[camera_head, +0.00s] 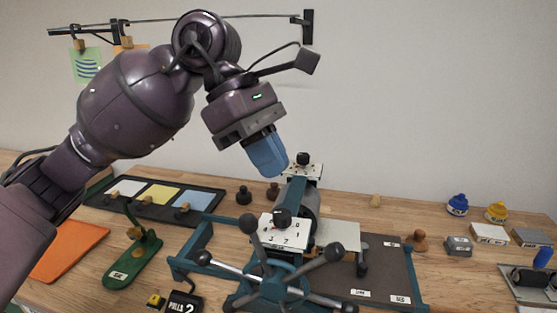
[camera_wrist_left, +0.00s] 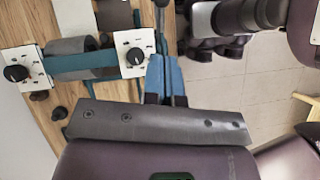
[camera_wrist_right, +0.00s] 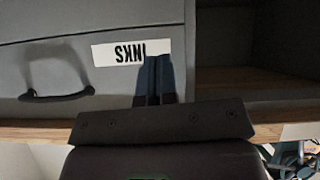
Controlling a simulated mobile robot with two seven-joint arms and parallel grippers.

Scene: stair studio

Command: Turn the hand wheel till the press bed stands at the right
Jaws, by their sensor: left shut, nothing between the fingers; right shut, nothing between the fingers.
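The press has a hand wheel (camera_head: 275,278) at its near side, with several spokes ending in black ball knobs. The grey roller (camera_head: 310,215) stands between two white plates with black knobs. The dark press bed (camera_head: 390,262) shows to the right of the roller inside the teal frame, with a pale sheet (camera_head: 340,234) close to the roller. The wheel hides part of the press. My left gripper (camera_head: 276,168) is shut and empty, raised above the press and apart from the wheel; its blue fingers also show in the left wrist view (camera_wrist_left: 164,62). My right gripper (camera_wrist_right: 156,62) is shut and empty.
A green tool (camera_head: 135,255) and a dark tray (camera_head: 132,210) with coloured sheets stand left of the press. Ink jars (camera_head: 457,205) and small blocks stand at the right.

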